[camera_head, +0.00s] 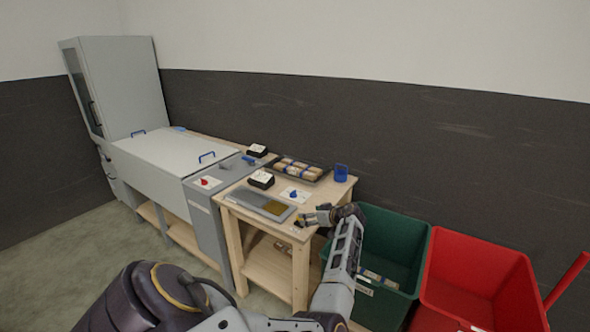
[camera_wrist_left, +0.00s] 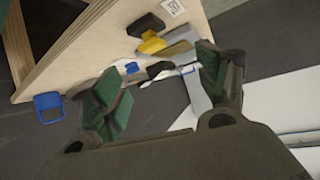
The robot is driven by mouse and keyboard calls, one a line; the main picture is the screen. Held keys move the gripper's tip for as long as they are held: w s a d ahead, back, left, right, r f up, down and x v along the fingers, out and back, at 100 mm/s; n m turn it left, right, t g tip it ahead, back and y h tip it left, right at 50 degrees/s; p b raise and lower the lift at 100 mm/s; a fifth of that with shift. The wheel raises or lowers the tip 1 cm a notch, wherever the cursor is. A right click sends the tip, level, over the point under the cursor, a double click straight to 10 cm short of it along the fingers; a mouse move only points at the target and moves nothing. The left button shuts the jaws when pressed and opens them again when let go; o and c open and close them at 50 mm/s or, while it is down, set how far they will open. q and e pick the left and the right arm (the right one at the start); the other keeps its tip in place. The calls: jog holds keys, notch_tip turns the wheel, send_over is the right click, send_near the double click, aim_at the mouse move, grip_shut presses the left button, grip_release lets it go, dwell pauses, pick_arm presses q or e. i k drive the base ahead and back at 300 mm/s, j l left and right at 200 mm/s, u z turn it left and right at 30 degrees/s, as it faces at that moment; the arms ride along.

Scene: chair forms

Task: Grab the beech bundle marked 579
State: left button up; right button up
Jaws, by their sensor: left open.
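Several small light-wood bundles with pale and blue bands lie in a dark tray (camera_head: 319,179) at the back of the wooden table; one is the wooden bundle (camera_head: 300,167). More banded bundles (camera_head: 378,279) lie low in the green bin (camera_head: 405,225). No number is readable, so I cannot tell which is 579. My left gripper (camera_head: 318,217) is beside the table's front right corner, near the green bin and apart from the tray. In the left wrist view its green-padded fingers (camera_wrist_left: 165,88) are spread, with nothing held between them. My right gripper does not show.
The wooden table (camera_head: 330,196) also carries a grey panel (camera_head: 262,204), a black box with a white top (camera_head: 261,179) and a blue holder (camera_head: 341,172). A red bin (camera_head: 480,270) stands right of the green one. Grey cabinets (camera_head: 170,155) stand at left.

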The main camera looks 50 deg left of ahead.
aim_at(304, 175)
jog(key=i+j, duration=0.25)
jog(key=j, duration=0.15)
jog(key=i+j, duration=0.25)
jog(key=j, duration=0.15)
jog(key=i+j, duration=0.25)
jog(key=j, duration=0.15)
jog(key=i+j, duration=0.3)
jog(key=j, duration=0.55)
jog(key=k+j, duration=0.1)
jog(key=j, duration=0.5)
